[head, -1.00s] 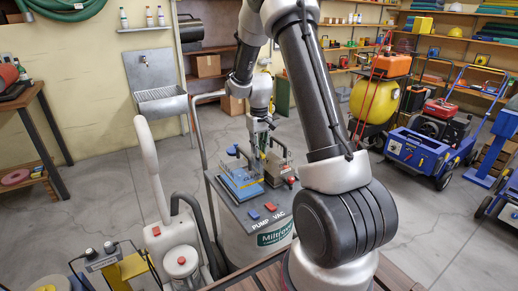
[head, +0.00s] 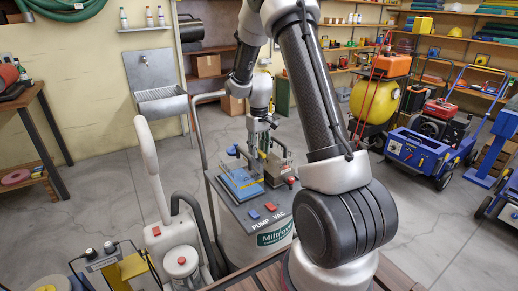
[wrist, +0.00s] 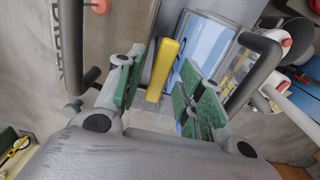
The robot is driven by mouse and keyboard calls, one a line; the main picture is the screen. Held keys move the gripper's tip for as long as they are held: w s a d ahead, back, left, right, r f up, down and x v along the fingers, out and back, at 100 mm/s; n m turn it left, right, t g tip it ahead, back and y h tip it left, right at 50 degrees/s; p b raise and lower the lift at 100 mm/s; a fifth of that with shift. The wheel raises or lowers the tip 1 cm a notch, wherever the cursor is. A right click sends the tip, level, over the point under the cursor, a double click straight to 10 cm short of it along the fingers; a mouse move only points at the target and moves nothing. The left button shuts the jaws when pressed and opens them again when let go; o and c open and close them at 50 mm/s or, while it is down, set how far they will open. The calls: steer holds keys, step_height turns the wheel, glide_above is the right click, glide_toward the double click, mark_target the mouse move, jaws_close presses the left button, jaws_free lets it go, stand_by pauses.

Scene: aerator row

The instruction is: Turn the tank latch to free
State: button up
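The tank latch shows as a yellow bar-shaped handle (wrist: 163,70) in the wrist view, standing lengthwise between my finger pads. My gripper (wrist: 160,92) is open, with one green-padded finger on each side of the handle and a visible gap on both sides. In the head view my gripper (head: 263,143) is over the top of the grey tank (head: 240,239), near its back. The latch is small and mostly hidden by my gripper there, so its exact angle is hard to read.
Grey bar handles (wrist: 262,62) rise close beside my fingers. A blue panel (head: 240,183) and red and blue switches (head: 270,207) are on the tank top. A white curved hose (head: 149,165) stands left. Blue carts (head: 415,150) stand right; open floor lies between.

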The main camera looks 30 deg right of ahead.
mark_target(259, 151)
step_height(259, 151, up, 12)
stand_by(0.6)
stand_by(0.4)
steer(key=s+a+r+t, duration=0.1)
steer(key=s+r, duration=0.3)
steer(key=s, duration=0.6)
steer(key=s+a+r+t, duration=0.2)
steer(key=s+a+r, duration=0.1)
steer(key=s, duration=0.7)
steer(key=s+a+r+t, duration=0.1)
steer(key=s+a+r, duration=0.2)
steer(key=s, duration=0.7)
steer(key=shift+s+r+m, duration=0.3)
steer(key=shift+s+r, duration=0.05)
steer(key=shift+r, duration=0.5)
